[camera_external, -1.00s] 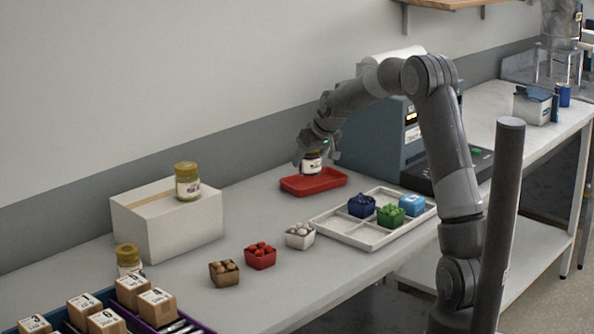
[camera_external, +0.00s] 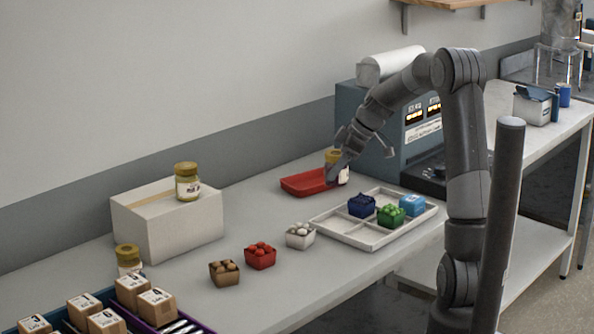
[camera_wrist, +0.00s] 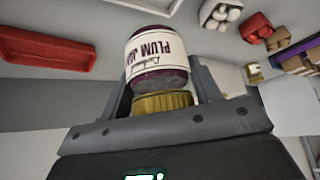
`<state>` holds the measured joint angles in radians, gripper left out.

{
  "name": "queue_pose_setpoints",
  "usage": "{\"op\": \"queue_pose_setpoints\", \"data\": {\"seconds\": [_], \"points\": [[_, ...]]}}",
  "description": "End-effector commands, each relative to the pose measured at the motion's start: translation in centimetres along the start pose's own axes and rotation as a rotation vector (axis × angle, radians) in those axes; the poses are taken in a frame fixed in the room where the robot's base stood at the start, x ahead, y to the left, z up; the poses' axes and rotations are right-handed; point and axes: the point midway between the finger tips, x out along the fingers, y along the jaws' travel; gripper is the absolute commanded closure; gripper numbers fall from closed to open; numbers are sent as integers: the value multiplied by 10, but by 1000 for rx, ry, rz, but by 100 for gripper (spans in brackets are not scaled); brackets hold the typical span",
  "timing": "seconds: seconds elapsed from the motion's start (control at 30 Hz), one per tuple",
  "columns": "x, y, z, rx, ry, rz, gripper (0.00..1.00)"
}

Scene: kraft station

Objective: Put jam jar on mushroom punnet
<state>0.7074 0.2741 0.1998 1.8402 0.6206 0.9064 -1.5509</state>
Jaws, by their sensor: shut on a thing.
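My gripper (camera_external: 338,164) is shut on a jam jar (camera_external: 343,176) with a gold lid, held above the bench near the red tray. In the wrist view, the same jar (camera_wrist: 158,55) shows a white "PLUM JAM" label and dark contents, with its lid between my fingers. The likely mushroom punnet (camera_external: 300,236) is white with pale round pieces in it. It stands on the bench, nearer the camera than the jar and apart from it. The white punnet also shows at the top of the wrist view (camera_wrist: 219,17).
A red tray (camera_external: 302,186) lies beside the jar. A white divided tray (camera_external: 340,232) holds blue, green and light-blue items. Red (camera_external: 260,260) and brown (camera_external: 224,280) punnets stand left of the white one. A carton (camera_external: 170,232) bears another jar (camera_external: 187,184).

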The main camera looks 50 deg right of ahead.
Motion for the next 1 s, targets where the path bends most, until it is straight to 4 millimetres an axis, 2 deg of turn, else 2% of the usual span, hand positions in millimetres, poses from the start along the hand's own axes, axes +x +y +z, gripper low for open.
{"op": "queue_pose_setpoints", "data": {"seconds": [0.2,0.3,0.43,0.53,0.67,1.0], "points": [[-25,-48,3,-332,-1,-210,77],[-36,-65,3,-458,-1,-291,77],[-45,-80,3,-563,-2,-358,77],[-44,-87,0,-601,-2,-383,77],[-24,-94,-9,-612,-2,-394,77],[52,-114,-45,-610,-2,-391,77]]}}
